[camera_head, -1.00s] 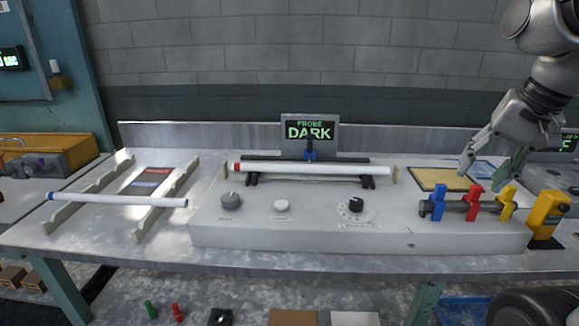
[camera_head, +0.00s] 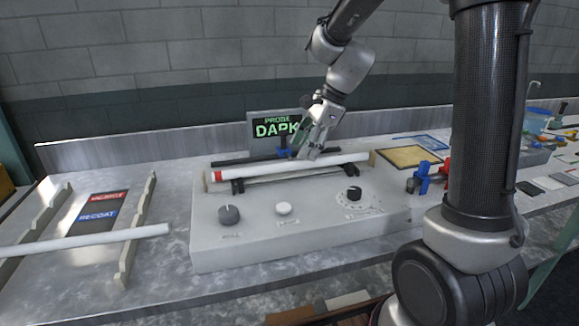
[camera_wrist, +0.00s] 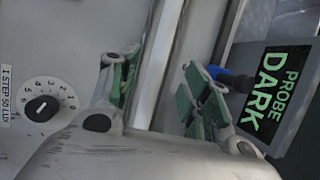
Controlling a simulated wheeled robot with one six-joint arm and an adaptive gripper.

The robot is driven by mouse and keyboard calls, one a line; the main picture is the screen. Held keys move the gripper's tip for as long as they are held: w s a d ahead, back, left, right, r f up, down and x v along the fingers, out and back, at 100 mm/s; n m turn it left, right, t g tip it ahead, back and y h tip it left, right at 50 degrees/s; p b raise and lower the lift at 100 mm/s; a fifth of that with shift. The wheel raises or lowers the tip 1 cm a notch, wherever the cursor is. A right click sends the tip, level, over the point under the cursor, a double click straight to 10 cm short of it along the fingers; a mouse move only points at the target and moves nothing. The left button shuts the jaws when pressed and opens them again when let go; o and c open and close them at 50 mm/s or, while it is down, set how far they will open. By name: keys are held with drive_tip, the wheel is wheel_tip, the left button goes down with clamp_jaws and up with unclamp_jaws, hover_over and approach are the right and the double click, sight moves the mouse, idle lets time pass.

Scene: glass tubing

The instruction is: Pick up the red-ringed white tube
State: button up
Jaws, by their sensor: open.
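The red-ringed white tube (camera_head: 262,171) lies level across the dark cradle on the grey instrument box, its red ring near its left end. My gripper (camera_head: 308,153) is over the tube, right of its middle. In the wrist view the tube (camera_wrist: 163,55) runs between the green-padded fingers of my gripper (camera_wrist: 156,88), one finger on each side. The fingers are spread apart. I cannot tell whether either touches the tube. The gripper body hides the near part of the tube in that view.
The lit PROBE DARK display (camera_head: 275,129) stands close behind the tube. Knobs, including a dial (camera_head: 353,194), line the box front. Another white tube (camera_head: 85,242) lies across the rack (camera_head: 138,225) at left. Blue and red clamps (camera_head: 425,180) stand at right.

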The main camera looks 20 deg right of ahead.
sight(299, 162)
drive_tip(key=x, duration=0.5)
drive_tip(key=shift+d+f, duration=0.15)
drive_tip(key=shift+f, duration=0.1)
clamp_jaws()
